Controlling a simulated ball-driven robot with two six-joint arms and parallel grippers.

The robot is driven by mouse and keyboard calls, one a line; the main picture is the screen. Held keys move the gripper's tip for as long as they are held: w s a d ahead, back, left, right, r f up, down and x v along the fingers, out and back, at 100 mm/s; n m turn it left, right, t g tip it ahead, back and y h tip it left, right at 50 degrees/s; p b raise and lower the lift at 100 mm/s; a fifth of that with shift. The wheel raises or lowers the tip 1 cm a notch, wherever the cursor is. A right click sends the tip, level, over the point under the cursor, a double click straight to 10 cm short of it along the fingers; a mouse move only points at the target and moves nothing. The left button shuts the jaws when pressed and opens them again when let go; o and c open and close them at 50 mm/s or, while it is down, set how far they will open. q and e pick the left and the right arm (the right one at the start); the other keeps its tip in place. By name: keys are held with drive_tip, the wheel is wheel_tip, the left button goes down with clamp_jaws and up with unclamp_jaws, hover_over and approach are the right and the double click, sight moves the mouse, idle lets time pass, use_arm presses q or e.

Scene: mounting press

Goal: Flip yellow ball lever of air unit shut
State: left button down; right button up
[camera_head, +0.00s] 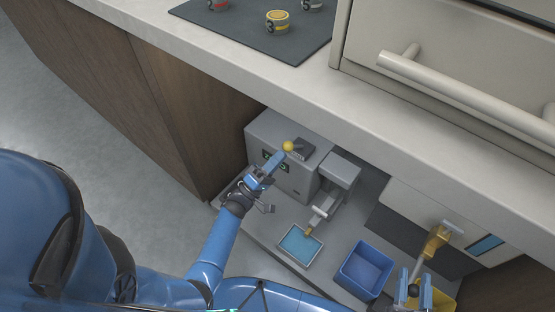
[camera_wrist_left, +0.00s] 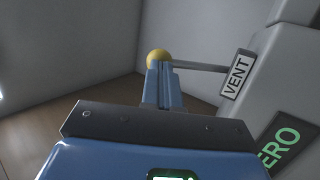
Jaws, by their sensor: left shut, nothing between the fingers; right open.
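The air unit (camera_head: 262,128) is a grey box under the counter with a small green display on its front. Its yellow ball (camera_head: 288,146) sits at the end of a thin lever; in the left wrist view the ball (camera_wrist_left: 158,56) is just beyond my fingertips, with the rod running right to a VENT label (camera_wrist_left: 237,75). My left gripper (camera_head: 279,157) is shut and empty, its tips (camera_wrist_left: 160,80) at the ball; I cannot tell whether they touch it. My right gripper (camera_head: 415,284) is open at the lower right, away from the unit.
A blue-bottomed tray (camera_head: 286,255) and a blue bin (camera_head: 366,270) stand on the lower shelf. A grey press part (camera_head: 338,172) stands right of the unit. The counter edge (camera_head: 240,80) overhangs behind. A yellow-handled part (camera_head: 436,241) is near my right gripper.

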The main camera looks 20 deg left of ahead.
use_arm(q)
drive_tip(key=shift+r, duration=0.1)
idle(0.3)
drive_tip(key=w+d+r+n+g+y+p, duration=0.2)
drive_tip(key=w+r+g+y+p, duration=0.2)
drive_tip(key=p, duration=2.2)
drive_tip(key=w+r+g, duration=0.2)
drive_tip(key=w+r, duration=0.1)
drive_tip(key=shift+w+d+y, duration=0.25)
drive_tip(key=shift+d+y, duration=0.05)
drive_tip(key=shift+y, duration=0.1)
drive_tip(key=shift+w+r, duration=0.2)
drive_tip(key=shift+r, duration=0.1)
drive_tip(key=shift+s, duration=0.1)
